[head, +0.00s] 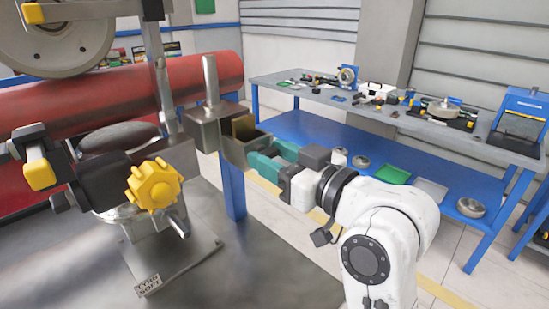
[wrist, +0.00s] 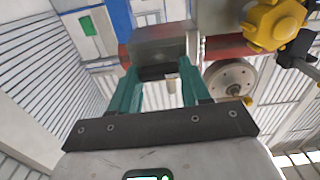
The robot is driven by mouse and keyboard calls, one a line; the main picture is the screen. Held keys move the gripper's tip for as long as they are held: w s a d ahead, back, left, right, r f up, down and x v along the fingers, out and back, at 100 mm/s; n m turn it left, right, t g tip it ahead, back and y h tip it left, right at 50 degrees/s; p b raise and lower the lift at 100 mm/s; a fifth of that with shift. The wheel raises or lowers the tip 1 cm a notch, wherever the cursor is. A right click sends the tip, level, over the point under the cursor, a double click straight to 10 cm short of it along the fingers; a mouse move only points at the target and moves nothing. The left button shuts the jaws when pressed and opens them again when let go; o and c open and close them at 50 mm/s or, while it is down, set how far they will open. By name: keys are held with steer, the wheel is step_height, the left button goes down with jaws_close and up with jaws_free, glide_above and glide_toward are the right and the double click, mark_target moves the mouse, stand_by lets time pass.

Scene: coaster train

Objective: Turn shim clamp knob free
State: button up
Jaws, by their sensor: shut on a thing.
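My gripper (head: 268,158), with teal fingers, is at the right end of a steel block (head: 236,152) that has a brass-coloured piece (head: 243,127) in its top. In the wrist view the two fingers (wrist: 155,75) stand on either side of a dark piece (wrist: 157,72) at the near face of the steel block (wrist: 160,45). My gripper is shut on this dark piece. Its shape is mostly hidden, and I cannot tell whether it is the shim clamp knob. A yellow lobed knob (head: 153,185) sits apart, to the left; the wrist view shows it at upper right (wrist: 272,22).
A red tube (head: 90,108) runs behind the steel block. A blue workbench (head: 350,105) with tools and trays is behind at right. Open floor lies between.

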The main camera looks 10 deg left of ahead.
steer(key=n+b, duration=0.5)
steer(key=n, duration=0.1)
steer(key=n+b, duration=0.5)
steer(key=b, duration=0.1)
steer(key=n+b, duration=0.5)
steer(key=n, duration=0.1)
steer(key=shift+s+a+f+n, duration=0.1)
steer(key=shift+f+n, duration=0.2)
steer(key=shift+b, duration=0.35)
steer(key=o, duration=1.1)
steer(key=shift+r, duration=0.1)
steer(key=shift+c, duration=0.2)
steer(key=v, duration=1)
steer(key=shift+s+d+b, duration=0.3)
steer(key=shift+b, duration=0.1)
